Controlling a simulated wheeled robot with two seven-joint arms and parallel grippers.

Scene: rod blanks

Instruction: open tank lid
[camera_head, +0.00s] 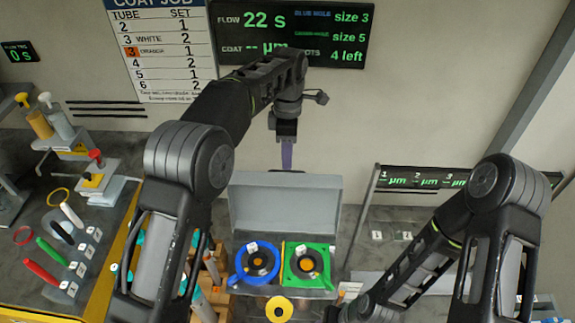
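A grey box-like lid (285,213) stands raised behind a blue ring-shaped mold (240,271) and a green square mold (288,277), which sit side by side in front of it with dark round centres. My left gripper (287,160) points down just behind the top edge of the lid in the picture. Its fingers show as one narrow purplish strip, with the tips partly hidden by the lid edge, so its opening cannot be told. Whether it touches the lid cannot be told. My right arm reaches down toward the bottom centre, and its gripper is out of view.
A yellow round piece (279,309) is at the bottom centre. A gauge panel (420,179) stands at the right. Screens and a job sheet (160,50) hang on the back wall.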

